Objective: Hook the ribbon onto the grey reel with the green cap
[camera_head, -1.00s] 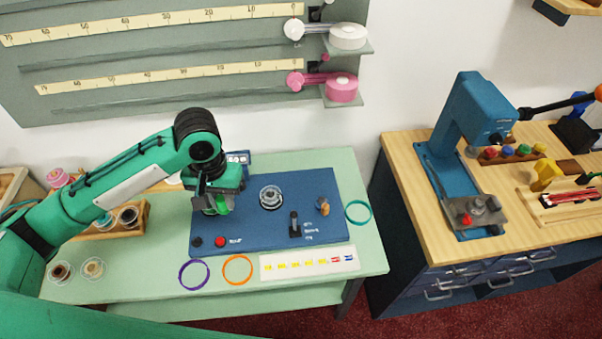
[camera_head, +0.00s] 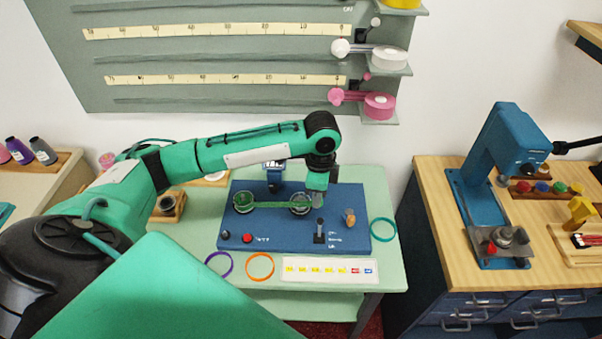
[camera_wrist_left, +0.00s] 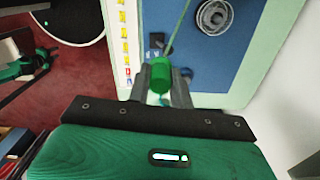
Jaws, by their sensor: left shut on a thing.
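A green reel (camera_head: 243,202) stands on the left of the blue board (camera_head: 270,242). A thin green ribbon (camera_head: 275,205) runs from it to the right, toward my left gripper (camera_head: 317,199). The gripper is shut on the ribbon's green cylindrical end (camera_wrist_left: 160,75), above the board. A grey reel (camera_head: 299,204) stands just left of the gripper; it also shows in the wrist view (camera_wrist_left: 213,17). The ribbon passes along the front side of this reel, and I cannot tell whether it touches. No green cap is clear on it. My right gripper is not in view.
A small dark post (camera_head: 319,233) and a tan peg (camera_head: 348,217) stand on the board near the gripper. Purple (camera_head: 219,264), orange (camera_head: 260,267) and teal (camera_head: 383,229) rings lie around the board. A strip of coloured labels (camera_head: 330,270) lies in front.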

